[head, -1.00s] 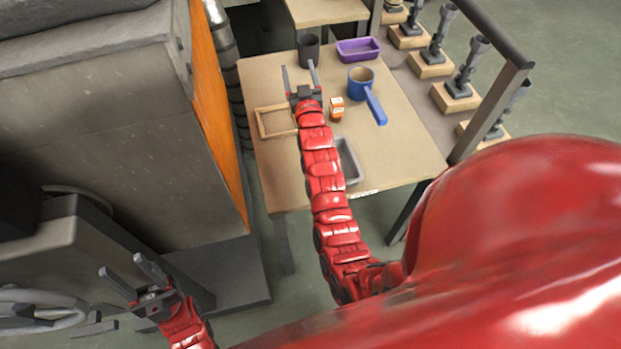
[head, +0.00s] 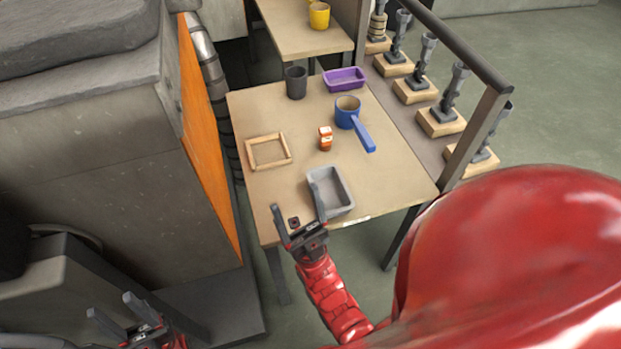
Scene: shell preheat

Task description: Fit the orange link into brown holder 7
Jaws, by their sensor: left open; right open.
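No part that I can clearly name as the orange link shows in the head view. A small orange and white bottle-like item (head: 325,139) stands upright on the table. No holder number is readable, so I cannot tell which is brown holder 7. A row of tan blocks with grey upright fittings (head: 440,121) stands at the right. My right gripper (head: 297,202) is open and empty over the table's front edge, left of the grey tray. A small dark piece (head: 293,221) shows between its fingers. My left gripper (head: 112,306) is open and empty at the lower left, away from the table.
The table (head: 285,187) holds a wooden frame (head: 250,164), grey tray (head: 345,201), blue pan (head: 347,117), dark cup (head: 296,83) and purple tray (head: 344,86). A rail (head: 447,37) runs along the right. A large grey cabinet (head: 110,150) stands left.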

